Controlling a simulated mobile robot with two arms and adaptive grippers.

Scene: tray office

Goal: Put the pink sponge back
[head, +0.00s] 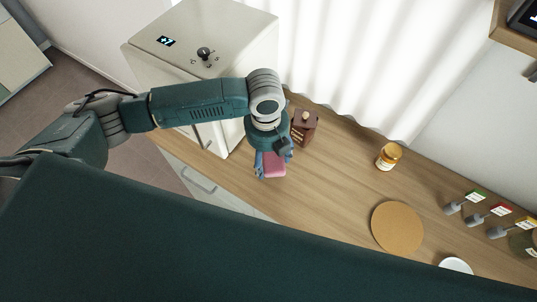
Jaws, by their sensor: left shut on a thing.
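My left arm reaches in from the left over the wooden counter. My left gripper (271,167) points down and is shut on the pink sponge (274,160). The sponge shows between the fingers, partly hidden by the gripper. From this view I cannot tell whether the sponge touches the counter or is held above it. My right gripper is not in view.
A brown box-like bottle (304,126) stands close behind the gripper. An amber jar (389,156) stands at the back. A round cork mat (397,227), white dish (456,265) and several tagged grey items (475,219) are right. The counter's middle (330,185) is clear.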

